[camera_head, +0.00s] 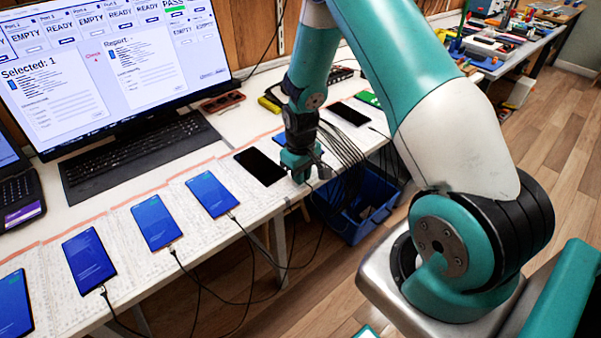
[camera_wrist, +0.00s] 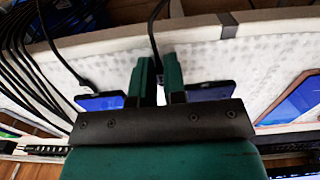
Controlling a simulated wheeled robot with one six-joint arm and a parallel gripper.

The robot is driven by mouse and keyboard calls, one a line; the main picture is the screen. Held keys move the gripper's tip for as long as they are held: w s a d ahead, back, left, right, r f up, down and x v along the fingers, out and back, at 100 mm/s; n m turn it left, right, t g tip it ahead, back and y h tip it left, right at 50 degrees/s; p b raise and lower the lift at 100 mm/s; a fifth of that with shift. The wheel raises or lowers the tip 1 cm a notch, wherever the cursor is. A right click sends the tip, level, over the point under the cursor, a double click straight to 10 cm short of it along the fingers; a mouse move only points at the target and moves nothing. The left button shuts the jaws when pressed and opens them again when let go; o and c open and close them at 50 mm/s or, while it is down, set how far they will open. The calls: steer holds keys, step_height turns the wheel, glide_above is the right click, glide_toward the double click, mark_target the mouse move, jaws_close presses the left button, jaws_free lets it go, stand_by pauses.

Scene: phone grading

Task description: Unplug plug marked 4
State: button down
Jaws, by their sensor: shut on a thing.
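My gripper (camera_head: 298,170) is low at the table's front edge, just right of a dark-screened phone (camera_head: 261,167). In the wrist view its two green fingers (camera_wrist: 159,78) are shut on a cable plug, which is mostly hidden between them. The plug's black cable (camera_wrist: 155,35) runs up from between the fingers. A phone (camera_wrist: 208,92) lies partly behind the right finger; I cannot tell whether the plug is still seated in it. Another plug (camera_wrist: 88,87) is in a blue-screened phone (camera_wrist: 102,102) to the left. No number marks on plugs are legible.
Several blue-screened phones, one here (camera_head: 212,194), lie along the white table with cables hanging off its front edge. A bundle of black cables (camera_head: 345,150) hangs right of my gripper above a blue bin (camera_head: 368,215). A monitor (camera_head: 110,65) and keyboard (camera_head: 140,155) stand behind.

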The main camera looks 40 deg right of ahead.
steer(key=shift+f, duration=0.35)
steer(key=c, duration=1.1)
jaws_free()
steer(key=shift+s, duration=0.1)
steer(key=shift+r+p, duration=2.45)
steer(key=shift+r, duration=0.6)
